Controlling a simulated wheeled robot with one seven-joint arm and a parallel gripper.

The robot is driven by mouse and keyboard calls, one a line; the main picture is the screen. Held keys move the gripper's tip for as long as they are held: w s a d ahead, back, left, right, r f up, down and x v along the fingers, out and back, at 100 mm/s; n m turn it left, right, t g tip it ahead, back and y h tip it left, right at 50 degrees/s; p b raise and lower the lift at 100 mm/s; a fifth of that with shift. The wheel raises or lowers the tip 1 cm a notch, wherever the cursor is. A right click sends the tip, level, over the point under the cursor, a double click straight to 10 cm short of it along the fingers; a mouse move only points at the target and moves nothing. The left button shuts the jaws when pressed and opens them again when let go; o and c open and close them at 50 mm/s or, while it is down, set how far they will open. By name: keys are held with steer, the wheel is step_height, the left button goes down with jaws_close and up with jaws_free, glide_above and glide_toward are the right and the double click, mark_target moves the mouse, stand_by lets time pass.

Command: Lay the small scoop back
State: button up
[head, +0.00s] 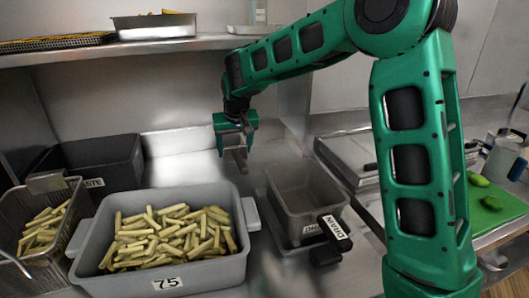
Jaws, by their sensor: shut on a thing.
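My gripper (240,152) hangs in the middle of the view, above the steel worktop behind the drain pan and the tub of fries. It is shut on a small grey thing, which looks like the small scoop (240,163). The scoop is small and partly hidden by the fingers, so its shape and tilt are hard to tell. It appears to be held clear of the worktop.
A grey tub of cut fries marked 75 (165,284) stands in front. A fry basket (70,240) and a dark waste bin (125,160) are left. A drain pan (305,205) with a black handle is right. A shelf (190,43) runs overhead. A green board (500,215) lies far right.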

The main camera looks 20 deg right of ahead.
steer(key=d, duration=0.4)
steer(key=w+d, duration=0.1)
steer(key=d, duration=0.6)
steer(key=shift+w+d, duration=0.15)
steer(key=shift+d, duration=0.2)
step_height(320, 180, down, 4)
steer(key=shift+a+r, duration=0.15)
steer(key=shift+r, duration=0.1)
steer(key=o, duration=1.7)
steer(key=shift+o, duration=0.2)
steer(key=v, duration=0.7)
steer(key=shift+r, duration=0.3)
